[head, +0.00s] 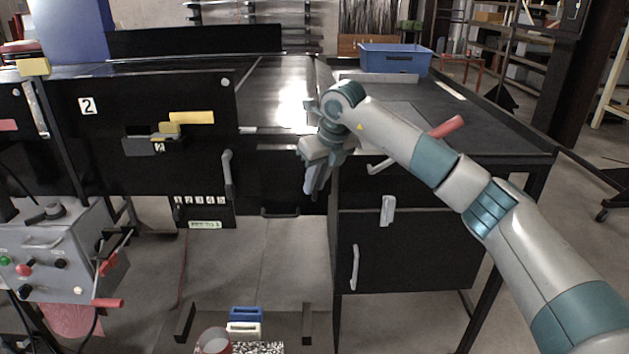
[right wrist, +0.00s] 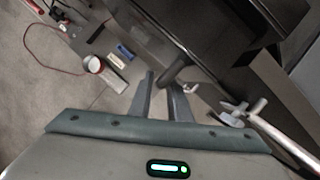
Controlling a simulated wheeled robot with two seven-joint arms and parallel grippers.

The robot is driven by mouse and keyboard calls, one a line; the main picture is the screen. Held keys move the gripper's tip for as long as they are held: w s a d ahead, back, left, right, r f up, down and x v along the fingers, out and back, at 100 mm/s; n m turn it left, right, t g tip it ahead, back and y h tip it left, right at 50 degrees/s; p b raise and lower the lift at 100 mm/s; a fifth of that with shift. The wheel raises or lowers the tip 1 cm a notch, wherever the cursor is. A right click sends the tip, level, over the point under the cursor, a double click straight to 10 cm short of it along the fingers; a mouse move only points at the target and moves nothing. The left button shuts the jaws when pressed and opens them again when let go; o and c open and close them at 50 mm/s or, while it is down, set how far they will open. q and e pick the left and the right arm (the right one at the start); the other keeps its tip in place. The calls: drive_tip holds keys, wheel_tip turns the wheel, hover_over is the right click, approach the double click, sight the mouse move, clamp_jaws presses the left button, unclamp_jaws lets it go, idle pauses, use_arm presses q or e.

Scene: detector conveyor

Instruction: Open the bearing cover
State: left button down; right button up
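I cannot tell for certain which part is the bearing cover. A dark rounded bar (right wrist: 182,70) shows just beyond the fingertips. My left gripper is out of view.
A black cabinet (head: 420,240) with pale handles stands right of the gripper. A vertical handle (head: 228,173) is on the left panel. A blue bin (head: 395,60) sits on the table. A control box (head: 50,250) stands at left. Small blocks (head: 245,314) and a cup (head: 213,342) lie low in front.

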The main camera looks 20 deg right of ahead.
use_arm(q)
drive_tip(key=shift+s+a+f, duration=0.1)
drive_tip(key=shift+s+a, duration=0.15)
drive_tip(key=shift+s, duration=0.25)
use_arm(e)
drive_tip(key=shift+w+a+f, duration=0.1)
drive_tip(key=shift+w+f, duration=0.05)
drive_tip(key=shift+f, duration=0.35)
clamp_jaws()
